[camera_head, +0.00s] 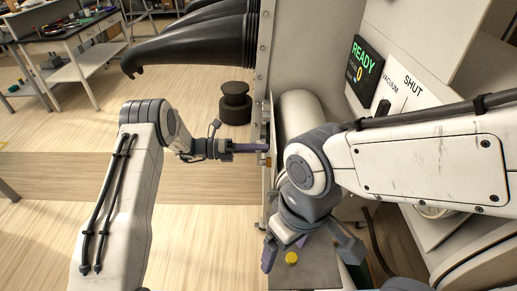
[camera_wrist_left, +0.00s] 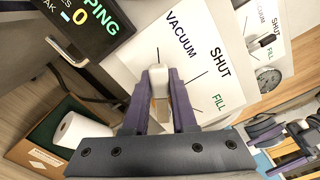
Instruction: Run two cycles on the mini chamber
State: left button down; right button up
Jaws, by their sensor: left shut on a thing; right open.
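My left gripper (camera_head: 248,148) is at the edge of the upright chamber wall (camera_head: 262,70). In the left wrist view its purple fingers (camera_wrist_left: 160,105) are shut on a pale handle (camera_wrist_left: 159,78) in front of a white valve panel (camera_wrist_left: 190,50) lettered VACUUM, SHUT and FILL. A display (camera_head: 364,70) reads READY and 0 in the head view; a cropped display (camera_wrist_left: 80,18) in the left wrist view ends in PING.
A second valve panel (camera_wrist_left: 262,22) with a gauge (camera_wrist_left: 269,78) shows in the left wrist view. A box (camera_wrist_left: 35,150) holding a white roll (camera_wrist_left: 78,132) stands below. Black gloves (camera_head: 190,45) hang at the wall. Open floor (camera_head: 60,170) lies left.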

pick_arm(q)
jog(key=shift+w+a, duration=0.1)
dwell(0.3)
jog(key=c, duration=0.7)
grip_release()
jog(key=shift+a, duration=0.1)
jog(key=shift+a+b, duration=1.9)
jog(key=shift+a, duration=3.2)
